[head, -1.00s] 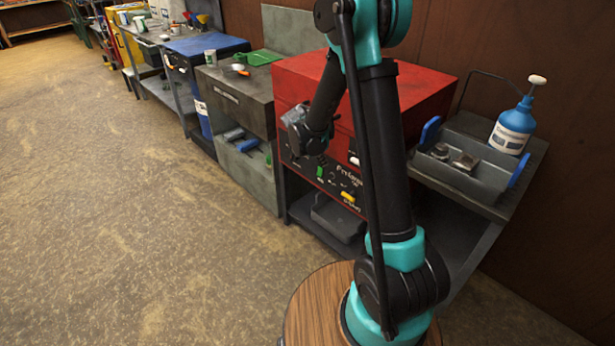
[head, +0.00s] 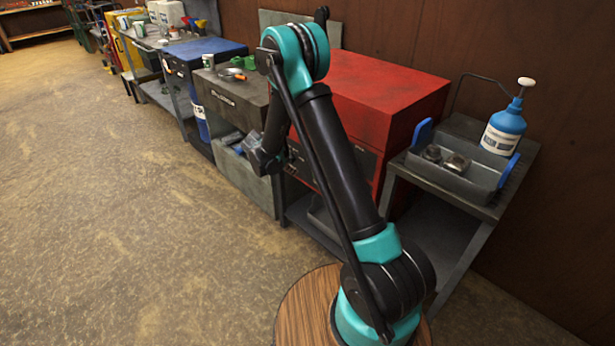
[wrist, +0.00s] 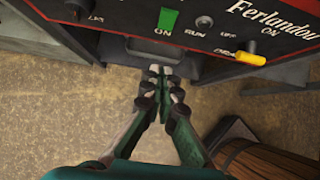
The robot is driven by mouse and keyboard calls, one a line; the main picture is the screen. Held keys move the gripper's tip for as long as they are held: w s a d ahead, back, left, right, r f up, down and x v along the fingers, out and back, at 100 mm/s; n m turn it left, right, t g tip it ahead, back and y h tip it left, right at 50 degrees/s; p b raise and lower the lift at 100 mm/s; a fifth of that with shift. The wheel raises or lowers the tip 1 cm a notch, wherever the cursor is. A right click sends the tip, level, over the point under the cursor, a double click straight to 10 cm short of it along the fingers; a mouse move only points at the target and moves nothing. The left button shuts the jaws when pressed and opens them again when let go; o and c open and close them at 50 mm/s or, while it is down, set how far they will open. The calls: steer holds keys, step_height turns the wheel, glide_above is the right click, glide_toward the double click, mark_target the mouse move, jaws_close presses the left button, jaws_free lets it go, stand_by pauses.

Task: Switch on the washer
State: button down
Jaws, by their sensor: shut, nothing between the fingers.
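The washer is the red cabinet (head: 375,95), probably the unit with the black control panel (wrist: 130,12) lettered "Ferlandou". In the wrist view the panel carries a green switch (wrist: 168,20) above the word "ON". A yellow-orange lever (wrist: 250,58) sits to its right, near another "ON" label. My gripper (wrist: 160,72) is shut and empty, its fingertips below the green switch in the picture; I cannot tell whether it touches the panel. In the head view my arm hides most of the panel, and the gripper end (head: 262,158) hangs at the cabinet's left front.
A grey tray (head: 465,175) with metal parts and a blue pump bottle (head: 503,128) stand on the right bench. A grey workbench (head: 235,100) and a blue-topped cabinet (head: 205,48) stand to the left. The floor (head: 120,220) in front is open.

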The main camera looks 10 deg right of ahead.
steer(key=shift+w+d+r+x, duration=0.2)
steer(key=shift+d+r+x, duration=0.1)
steer(key=shift+x, duration=1.85)
steer(key=shift+w+d+r+x, duration=0.25)
steer(key=shift+d+r+x, duration=0.05)
steer(key=shift+x, duration=1.85)
steer(key=shift+w+d+r+x, duration=0.2)
steer(key=shift+d+r+x, duration=0.1)
steer(key=shift+x, duration=1.85)
